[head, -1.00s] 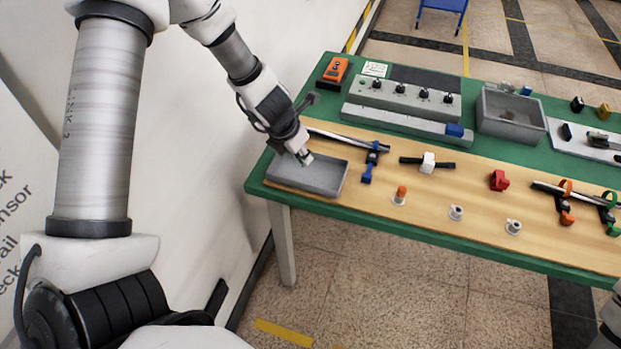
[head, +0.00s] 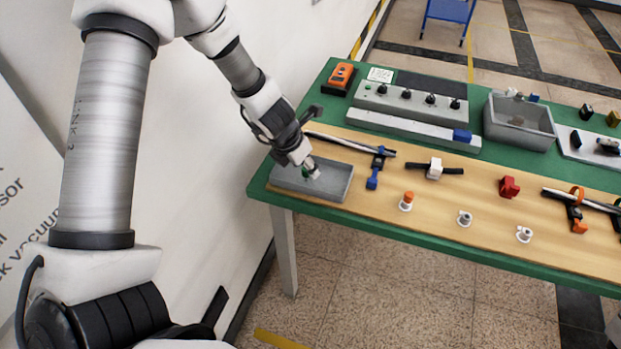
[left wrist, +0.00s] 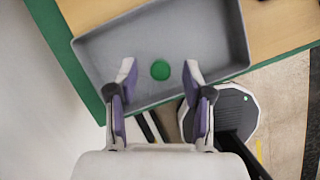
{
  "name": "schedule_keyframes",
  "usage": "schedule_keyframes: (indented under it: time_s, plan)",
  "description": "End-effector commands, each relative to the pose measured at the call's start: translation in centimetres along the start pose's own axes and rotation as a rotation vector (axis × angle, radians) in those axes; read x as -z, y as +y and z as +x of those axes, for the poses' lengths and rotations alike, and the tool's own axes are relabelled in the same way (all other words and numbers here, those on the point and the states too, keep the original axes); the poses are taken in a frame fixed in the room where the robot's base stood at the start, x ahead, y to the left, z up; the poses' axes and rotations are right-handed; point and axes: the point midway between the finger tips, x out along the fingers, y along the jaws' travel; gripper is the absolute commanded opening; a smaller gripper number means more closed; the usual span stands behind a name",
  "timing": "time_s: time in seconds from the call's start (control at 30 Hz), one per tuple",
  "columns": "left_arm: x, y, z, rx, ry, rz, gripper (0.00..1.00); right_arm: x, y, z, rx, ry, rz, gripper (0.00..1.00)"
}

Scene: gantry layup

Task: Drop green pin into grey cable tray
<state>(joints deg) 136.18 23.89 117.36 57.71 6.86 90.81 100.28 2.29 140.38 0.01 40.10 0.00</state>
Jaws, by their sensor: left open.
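The grey cable tray (head: 335,192) lies at the left end of the table; it also fills the upper part of the left wrist view (left wrist: 105,58). My left gripper (head: 312,174) is over the tray, pointing down. In the left wrist view its two fingers (left wrist: 160,78) are spread apart. The green pin (left wrist: 160,69) shows as a round green top between and just beyond the fingertips, against the tray floor, with a gap on both sides. In the head view a bit of green (head: 306,172) shows beside the fingers. My right gripper is not in view.
A grey bin (head: 520,133) and control panel (head: 410,103) are behind. A wall is close on the left.

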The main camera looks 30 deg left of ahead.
Motion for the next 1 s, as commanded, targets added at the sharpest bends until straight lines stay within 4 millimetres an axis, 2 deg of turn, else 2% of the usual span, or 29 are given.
schedule_keyframes:
  time_s: [0.53,1.0]
  plan:
    - [-0.1,0.0,-6.8,0.001,-0.002,-0.003,0.50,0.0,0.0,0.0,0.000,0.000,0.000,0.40]
    - [0.0,0.0,-7.1,0.001,0.001,0.000,0.50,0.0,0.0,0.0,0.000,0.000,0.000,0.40]
